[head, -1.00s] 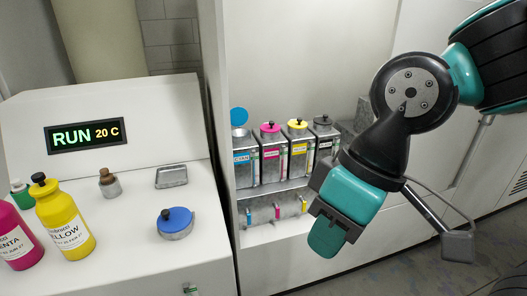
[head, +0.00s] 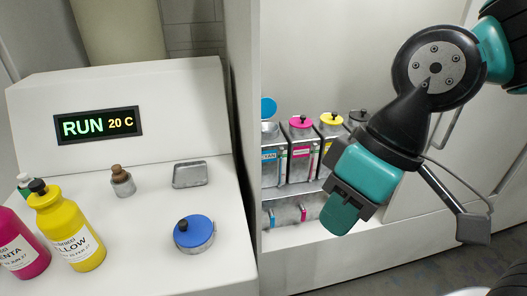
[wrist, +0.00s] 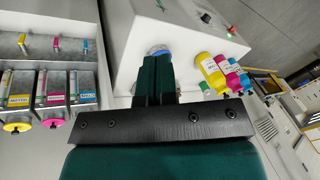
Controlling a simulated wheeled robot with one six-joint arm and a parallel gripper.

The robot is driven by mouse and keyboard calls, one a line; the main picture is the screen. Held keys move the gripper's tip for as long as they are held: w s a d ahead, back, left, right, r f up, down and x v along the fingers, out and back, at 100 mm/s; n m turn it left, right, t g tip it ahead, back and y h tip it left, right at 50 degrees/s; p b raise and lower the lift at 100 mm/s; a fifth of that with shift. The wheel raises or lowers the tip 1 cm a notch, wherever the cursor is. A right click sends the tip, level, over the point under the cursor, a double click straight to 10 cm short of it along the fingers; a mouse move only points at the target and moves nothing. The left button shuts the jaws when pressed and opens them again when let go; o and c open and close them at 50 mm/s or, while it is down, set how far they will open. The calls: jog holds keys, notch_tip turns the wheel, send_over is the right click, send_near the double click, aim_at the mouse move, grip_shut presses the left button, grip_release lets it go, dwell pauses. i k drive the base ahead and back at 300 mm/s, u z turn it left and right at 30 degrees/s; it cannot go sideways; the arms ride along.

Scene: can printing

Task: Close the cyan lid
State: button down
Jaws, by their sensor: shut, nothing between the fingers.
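The cyan lid (head: 268,107) is a blue disc standing raised above the cyan tank (head: 271,155), the leftmost metal tank in the recess, so it is open. The cyan tank also shows upside down in the wrist view (wrist: 84,88); its lid cannot be made out there. My gripper (head: 340,214) is shut and empty, pointing down in front of the recess, to the right of and lower than the cyan lid. In the wrist view its dark green fingers (wrist: 155,78) are together.
Magenta (head: 301,122) and yellow (head: 332,119) lids are down on neighbouring tanks; my arm partly hides the black one. A cabinet wall (head: 244,130) stands left of the recess. The left counter holds a yellow bottle (head: 72,235) and a blue-lidded round tin (head: 194,232).

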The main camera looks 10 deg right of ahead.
aim_at(268, 106)
jog(key=k, duration=1.15)
jog(key=z, duration=1)
jog(key=i, duration=1.65)
jog(key=u, duration=0.9)
jog(key=i, duration=0.75)
jog(key=u, duration=0.7)
